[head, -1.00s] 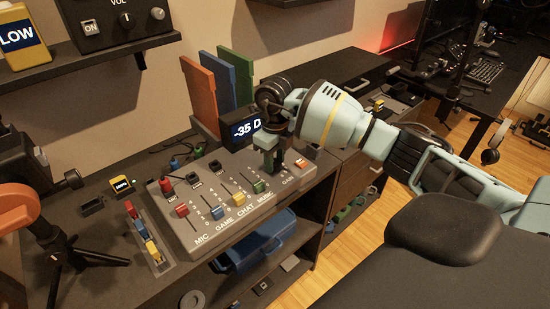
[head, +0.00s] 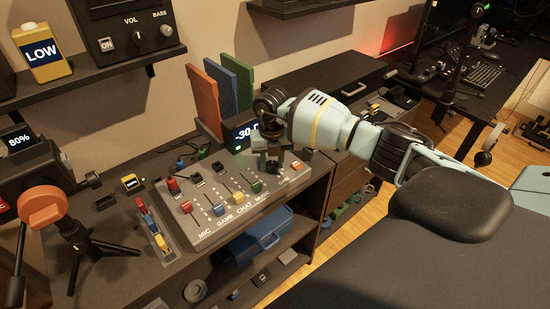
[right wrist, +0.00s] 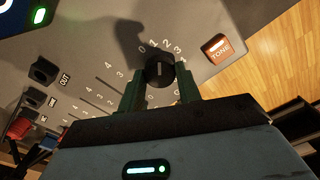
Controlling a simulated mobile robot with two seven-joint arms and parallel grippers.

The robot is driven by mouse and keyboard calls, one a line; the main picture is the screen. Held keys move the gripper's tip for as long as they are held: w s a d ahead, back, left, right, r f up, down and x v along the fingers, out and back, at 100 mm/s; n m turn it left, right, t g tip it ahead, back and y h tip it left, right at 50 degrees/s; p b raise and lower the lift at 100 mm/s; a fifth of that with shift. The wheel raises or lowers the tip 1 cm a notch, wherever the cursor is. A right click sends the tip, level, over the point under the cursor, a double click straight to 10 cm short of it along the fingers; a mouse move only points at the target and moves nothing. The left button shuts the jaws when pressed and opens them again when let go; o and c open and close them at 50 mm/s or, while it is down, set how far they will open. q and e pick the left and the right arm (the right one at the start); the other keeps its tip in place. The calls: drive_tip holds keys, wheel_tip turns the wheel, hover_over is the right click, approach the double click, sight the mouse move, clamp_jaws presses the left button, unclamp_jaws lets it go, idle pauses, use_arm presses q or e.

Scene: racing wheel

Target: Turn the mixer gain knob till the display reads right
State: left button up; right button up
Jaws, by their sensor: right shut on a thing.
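The grey mixer (head: 215,222) sits on the dark desk, with coloured sliders labelled MIC, GAME, CHAT and MUSIC. Its dark gain knob (right wrist: 159,70) shows in the right wrist view, with a printed scale around it and a light pointer line. My right gripper (head: 268,160) is over the mixer's right end; in the right wrist view its green fingers (right wrist: 158,90) are shut on the knob, one on each side. The display (head: 243,134) behind the mixer reads about -30, its right part hidden by my gripper. My left gripper is not in view.
An orange lit button (right wrist: 216,47) is beside the knob. Orange, blue and green upright panels (head: 205,98) stand behind the mixer. A tripod device (head: 70,230) is at the left. A yellow LOW bottle (head: 43,52) is on the shelf.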

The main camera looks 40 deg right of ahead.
drive_tip(key=m, duration=0.1)
drive_tip(key=m+p, duration=0.1)
drive_tip(key=m, duration=0.1)
drive_tip(key=m+p, duration=0.1)
drive_tip(key=shift+r+m, duration=0.3)
drive_tip(key=m+p, duration=0.1)
drive_tip(key=m, duration=0.1)
drive_tip(key=shift+m, duration=0.4)
drive_tip(key=m+p, duration=0.1)
drive_tip(key=m, duration=0.3)
drive_tip(key=shift+w+f, duration=0.1)
drive_tip(key=shift+f, duration=0.1)
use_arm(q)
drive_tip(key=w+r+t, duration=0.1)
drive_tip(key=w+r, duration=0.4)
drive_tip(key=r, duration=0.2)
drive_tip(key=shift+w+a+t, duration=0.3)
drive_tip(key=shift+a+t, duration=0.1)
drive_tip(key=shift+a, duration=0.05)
use_arm(e)
drive_tip(key=shift+f+m, duration=0.1)
drive_tip(key=shift+m, duration=1.8)
drive_tip(key=o, duration=1)
